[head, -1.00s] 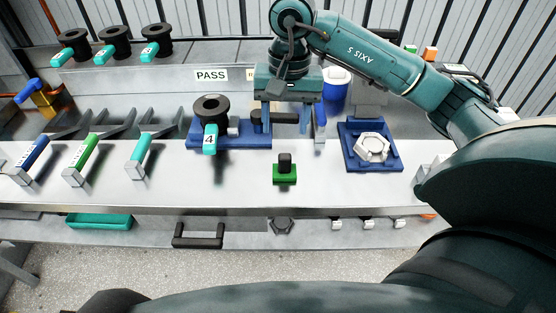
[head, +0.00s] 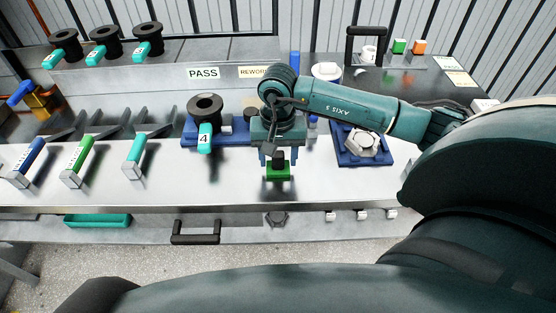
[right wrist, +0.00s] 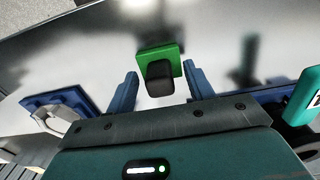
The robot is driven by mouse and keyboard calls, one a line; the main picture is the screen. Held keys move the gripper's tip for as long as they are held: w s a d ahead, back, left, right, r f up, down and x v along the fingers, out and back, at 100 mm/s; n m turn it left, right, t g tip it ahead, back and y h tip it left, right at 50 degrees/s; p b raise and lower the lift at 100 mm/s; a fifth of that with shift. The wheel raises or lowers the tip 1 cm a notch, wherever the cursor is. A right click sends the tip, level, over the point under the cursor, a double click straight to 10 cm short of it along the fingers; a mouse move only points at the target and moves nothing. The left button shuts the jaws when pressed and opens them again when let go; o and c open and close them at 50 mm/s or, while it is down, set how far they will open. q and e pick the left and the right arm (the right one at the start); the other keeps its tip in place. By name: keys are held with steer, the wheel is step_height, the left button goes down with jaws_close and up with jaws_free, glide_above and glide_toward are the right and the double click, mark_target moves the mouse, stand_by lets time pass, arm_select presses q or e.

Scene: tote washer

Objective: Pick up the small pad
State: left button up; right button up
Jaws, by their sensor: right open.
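The small pad (head: 278,174) is a green square block with a black knob on top, standing on the bench top near its front edge. In the right wrist view the green pad (right wrist: 158,55) and its black knob lie ahead, between the lines of the two blue fingers. My right gripper (head: 277,152) is over the knob, open and empty, its fingers pointing down. In the right wrist view the gripper (right wrist: 160,84) has one finger on each side of the knob, with gaps. Whether the fingertips are level with the knob is hard to tell. My left gripper is not in view.
Left of the pad stands a blue fixture (head: 228,135) with a black spool tagged 4. To the right is a blue tray (head: 347,153) with a white hexagonal part. Blue, green and teal handles line the left. The bench around the pad is clear.

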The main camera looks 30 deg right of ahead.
mark_target(278, 153)
steer(key=shift+f, duration=0.3)
steer(key=shift+c, duration=0.4)
steer(key=c, duration=1)
step_height(278, 153, up, 10)
steer(key=shift+r+b, duration=0.1)
steer(key=shift+b, duration=0.75)
steer(key=o, duration=0.4)
jaws_close()
